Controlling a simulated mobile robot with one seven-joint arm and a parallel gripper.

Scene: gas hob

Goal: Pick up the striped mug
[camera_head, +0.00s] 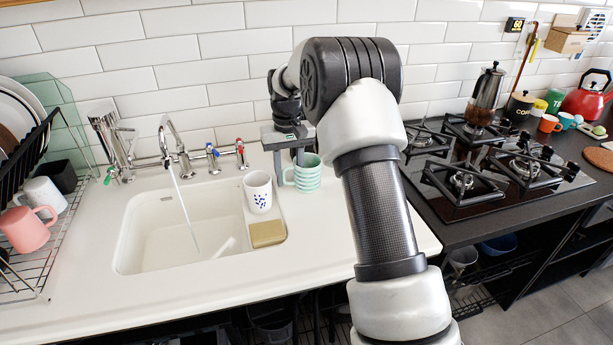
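The striped mug (309,179), mint green with pale bands, stands upright on the white counter to the right of the sink. My gripper (289,168) points down at the mug's left side. Its fingers look spaced apart, one left of the mug and the other at the mug's rim. The handle side is partly covered by the gripper. I cannot tell whether the fingers touch or press on the mug. The mug appears to rest on the counter.
A white mug with blue marks (258,192) stands just left, beside a yellowish sponge (267,234). The sink (150,237) has running water from the tap (174,145). A dish rack (28,262) is at left. The black hob (462,190) with a moka pot (487,92) is at right.

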